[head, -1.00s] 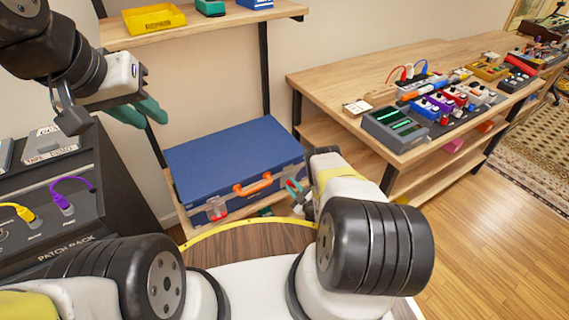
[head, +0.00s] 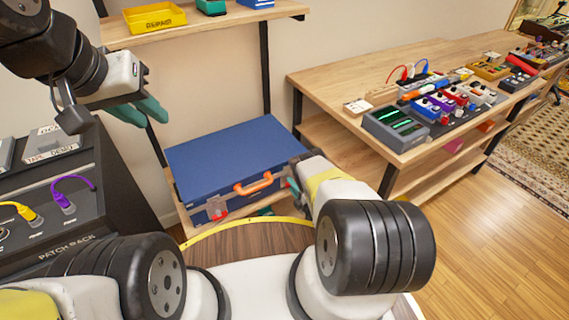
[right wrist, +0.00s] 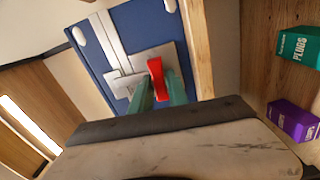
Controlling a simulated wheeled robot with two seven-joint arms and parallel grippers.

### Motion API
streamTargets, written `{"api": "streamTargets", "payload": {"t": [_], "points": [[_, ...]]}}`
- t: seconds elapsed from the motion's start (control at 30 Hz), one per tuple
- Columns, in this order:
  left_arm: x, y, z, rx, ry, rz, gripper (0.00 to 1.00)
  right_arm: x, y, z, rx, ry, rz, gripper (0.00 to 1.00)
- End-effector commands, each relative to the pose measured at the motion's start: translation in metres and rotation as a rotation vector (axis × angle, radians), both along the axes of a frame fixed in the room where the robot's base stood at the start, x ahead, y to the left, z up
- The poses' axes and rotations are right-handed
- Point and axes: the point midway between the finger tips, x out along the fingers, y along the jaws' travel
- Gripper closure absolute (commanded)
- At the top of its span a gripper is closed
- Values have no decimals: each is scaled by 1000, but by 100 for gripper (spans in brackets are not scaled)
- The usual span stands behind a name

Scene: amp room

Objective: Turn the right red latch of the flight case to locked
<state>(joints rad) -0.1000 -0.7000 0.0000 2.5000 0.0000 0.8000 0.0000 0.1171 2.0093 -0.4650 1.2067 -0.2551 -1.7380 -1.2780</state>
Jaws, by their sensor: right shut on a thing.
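The blue flight case (head: 235,155) lies on the low shelf, with an orange handle (head: 253,184) on its front. Its left red latch (head: 216,209) shows at the front left corner. In the head view my right forearm hides the right latch. In the right wrist view the right red latch (right wrist: 156,78) stands on its metal plate (right wrist: 134,63), between the green fingers of my right gripper (right wrist: 160,90), which is shut on it. My left gripper (head: 142,110) hangs in the air at upper left, empty; its finger gap is unclear.
A wooden bench (head: 350,82) with pedals and cables stands at the right. A shelf with a yellow tray (head: 154,17) is above the case. A black patch rack (head: 100,205) is at left. Green (right wrist: 299,46) and purple (right wrist: 293,120) boxes show beside the case.

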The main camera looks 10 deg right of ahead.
Motion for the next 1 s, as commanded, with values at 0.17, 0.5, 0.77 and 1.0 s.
{"api": "streamTargets", "payload": {"t": [0.17, 0.5, 0.77, 1.0], "points": [[0, 0, 0, 0, 0, 0, 73, -1, 1, -2, -53, -16, 1, 100], [0, 0, 0, 0, 0, 0, 73, -1, 0, -2, -80, -26, 1, 100], [0, 0, 0, 0, 0, 0, 73, -1, 0, -2, -80, -25, 1, 76], [0, 0, 0, 0, 0, 0, 73, -1, 0, -1, -80, -27, 0, 59]]}}
